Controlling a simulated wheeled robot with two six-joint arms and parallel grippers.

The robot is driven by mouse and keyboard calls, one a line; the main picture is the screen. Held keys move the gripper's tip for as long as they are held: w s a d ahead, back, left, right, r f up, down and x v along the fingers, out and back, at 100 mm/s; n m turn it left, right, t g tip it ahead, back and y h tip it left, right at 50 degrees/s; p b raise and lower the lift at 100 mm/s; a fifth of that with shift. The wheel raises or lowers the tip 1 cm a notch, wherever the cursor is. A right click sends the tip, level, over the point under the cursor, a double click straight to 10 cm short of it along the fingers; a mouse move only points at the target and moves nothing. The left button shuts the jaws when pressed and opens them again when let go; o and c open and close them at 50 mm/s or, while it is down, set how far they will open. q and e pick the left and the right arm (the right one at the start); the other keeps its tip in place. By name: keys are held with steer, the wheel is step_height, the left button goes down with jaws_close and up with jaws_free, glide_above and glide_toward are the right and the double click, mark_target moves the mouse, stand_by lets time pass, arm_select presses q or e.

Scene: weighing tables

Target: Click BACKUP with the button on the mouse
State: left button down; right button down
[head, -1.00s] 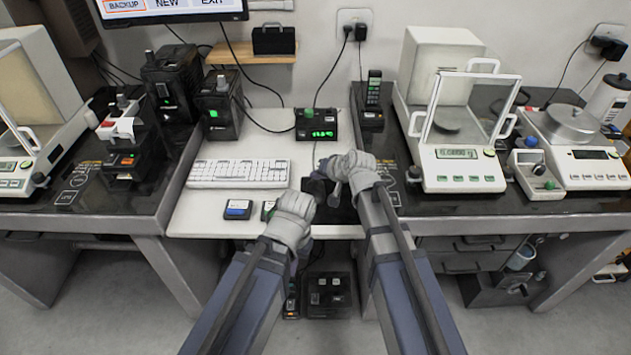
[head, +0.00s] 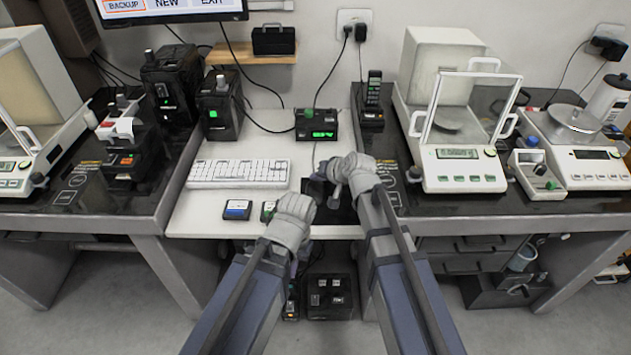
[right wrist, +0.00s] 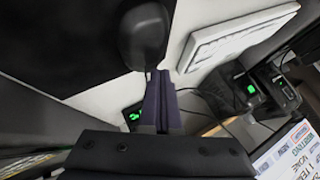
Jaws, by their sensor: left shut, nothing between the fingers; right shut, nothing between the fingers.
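The monitor (head: 170,8) at the top of the head view shows BACKUP (head: 125,5) in an orange frame, beside NEW and EXIT. Its screen also shows, tilted, in the right wrist view (right wrist: 285,150). The dark mouse (right wrist: 145,38) lies on the black mouse pad (right wrist: 60,45) in the right wrist view. My right gripper (right wrist: 160,78) is shut and empty, its fingertips close to the mouse's end; I cannot tell whether they touch. In the head view my right gripper (head: 335,175) covers much of the mouse. My left gripper (head: 298,205) is shut and empty, near the desk's front edge.
A white keyboard (head: 238,173) lies left of the pad (head: 333,212). A green-lit display (head: 317,125) stands behind. A balance (head: 462,165) stands on the right table.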

steer(key=shift+r+p, duration=0.75)
steer(key=shift+p, duration=0.05)
steer(key=shift+r, duration=0.1)
step_height(320, 180, up, 5)
steer(key=p, duration=0.5)
stand_by(0.6)
